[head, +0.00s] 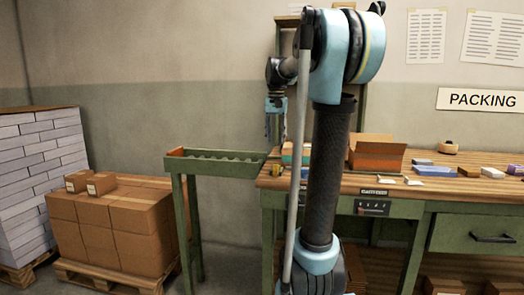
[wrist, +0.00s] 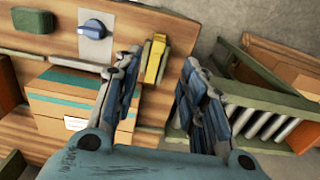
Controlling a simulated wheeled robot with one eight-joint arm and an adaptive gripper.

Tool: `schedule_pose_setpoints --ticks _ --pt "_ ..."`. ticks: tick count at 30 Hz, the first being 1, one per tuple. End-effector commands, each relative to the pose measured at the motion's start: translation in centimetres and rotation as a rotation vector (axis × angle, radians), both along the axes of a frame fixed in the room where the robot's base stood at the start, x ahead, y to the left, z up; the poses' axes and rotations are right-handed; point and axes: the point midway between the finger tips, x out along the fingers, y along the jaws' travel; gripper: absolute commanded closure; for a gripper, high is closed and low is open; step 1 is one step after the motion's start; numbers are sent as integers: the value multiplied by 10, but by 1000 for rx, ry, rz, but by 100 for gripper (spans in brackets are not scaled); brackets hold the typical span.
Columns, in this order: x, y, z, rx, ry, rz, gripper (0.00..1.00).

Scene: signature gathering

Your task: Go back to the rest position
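My gripper (head: 276,128) hangs pointing down near the left end of the workbench in the head view, above the place where the bench meets the roller conveyor. In the wrist view my gripper (wrist: 160,75) has its two fingers spread apart, with nothing between them. A yellow object (wrist: 154,60) on the bench edge shows beyond the finger gap in the wrist view. My arm stands upright in the middle of the head view and hides part of the bench.
The workbench (head: 450,185) carries an open cardboard box (head: 377,155) and small items. A roller conveyor (head: 210,166) adjoins its left end. A pallet of brown boxes (head: 120,230) and a white stack (head: 38,180) stand at left. A taped carton (wrist: 75,98) lies below in the wrist view.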

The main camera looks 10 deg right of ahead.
Motion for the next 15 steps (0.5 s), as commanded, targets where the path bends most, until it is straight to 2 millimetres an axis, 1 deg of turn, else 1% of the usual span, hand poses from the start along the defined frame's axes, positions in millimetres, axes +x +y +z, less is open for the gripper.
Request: schedule_pose_setpoints --ticks 5,9,11,15 --pt "-36 -1 -19 -1 -19 31 62" --pt "-75 -1 -44 -2 -41 70 62" --pt "-91 -2 -56 -3 -52 86 62" --pt "-129 -2 -85 -5 -74 124 62"
